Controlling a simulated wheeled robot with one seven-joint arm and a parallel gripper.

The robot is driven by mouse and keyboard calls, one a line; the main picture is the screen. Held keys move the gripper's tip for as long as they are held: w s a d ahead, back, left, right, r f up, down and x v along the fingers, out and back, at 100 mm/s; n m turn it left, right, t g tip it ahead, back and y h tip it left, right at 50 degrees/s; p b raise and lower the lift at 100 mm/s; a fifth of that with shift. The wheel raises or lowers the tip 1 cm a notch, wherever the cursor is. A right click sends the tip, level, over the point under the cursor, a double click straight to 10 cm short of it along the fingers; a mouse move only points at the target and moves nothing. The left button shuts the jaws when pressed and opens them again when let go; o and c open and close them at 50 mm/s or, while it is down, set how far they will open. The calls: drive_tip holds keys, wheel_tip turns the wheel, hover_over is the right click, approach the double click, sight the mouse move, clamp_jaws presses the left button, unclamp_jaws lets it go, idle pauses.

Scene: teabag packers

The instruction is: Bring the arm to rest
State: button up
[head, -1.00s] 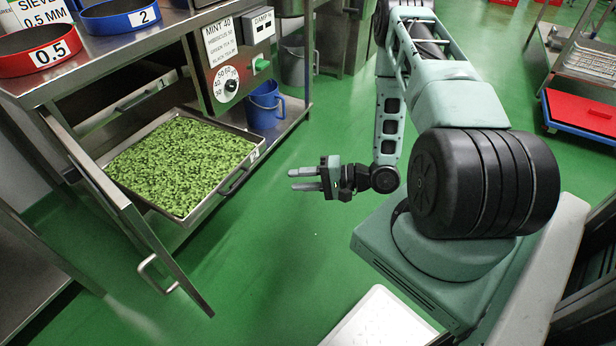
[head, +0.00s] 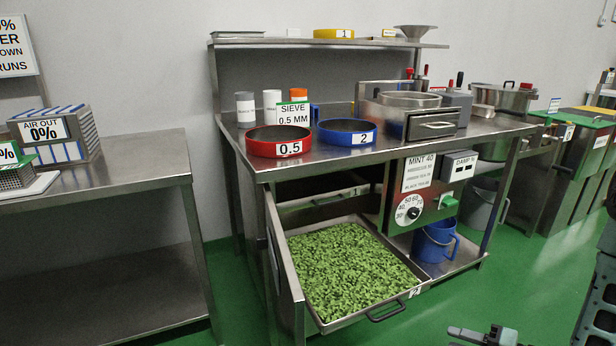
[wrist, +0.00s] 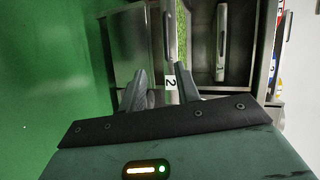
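My gripper shows at the bottom edge of the head view (head: 482,334), below and to the right of the pulled-out tray, with clear floor between them. In the wrist view, my gripper's two fingers (wrist: 165,90) stand apart with nothing held between them. The tray (head: 388,312) of green leaf juts from under the steel bench, and its handle faces the front. In the wrist view, the tray's front with a label "2" (wrist: 171,82) shows beyond the fingers. Most of my arm is outside the head view, apart from a part at the right edge.
A hinged door (head: 284,270) stands open left of the tray. The steel bench (head: 400,150) carries a red sieve (head: 262,147) and a blue sieve (head: 345,139). A blue jug (head: 434,243) sits on the lower shelf. Another steel table (head: 150,160) stands left. Green floor is free in front.

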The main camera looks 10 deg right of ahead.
drive_tip(key=w+a+r+n+g+h, duration=0.4)
drive_tip(key=w+a+r+n, duration=0.15)
drive_tip(key=w+n, duration=0.2)
drive_tip(key=s+a+r+n+g+h, duration=0.2)
drive_tip(key=a+r+n+h, duration=0.1)
drive_tip(key=a+r, duration=0.45)
drive_tip(key=s+a+r+n+g+h, duration=0.1)
drive_tip(key=s+a+r+n+g, duration=0.35)
drive_tip(key=s, duration=0.75)
drive_tip(key=s+a+r+n+g+h, duration=0.1)
drive_tip(key=s+a+r+n, duration=0.1)
drive_tip(key=s+a+r, duration=0.8)
drive_tip(key=s+d+r+p, duration=0.1)
drive_tip(key=d+r+p, duration=0.2)
drive_tip(key=r+p, duration=1.6)
drive_tip(key=p, duration=0.2)
drive_tip(key=shift+s+d+p, duration=0.2)
drive_tip(key=shift+s+p, duration=0.1)
drive_tip(key=shift+p, duration=0.1)
drive_tip(key=shift+t, duration=0.25)
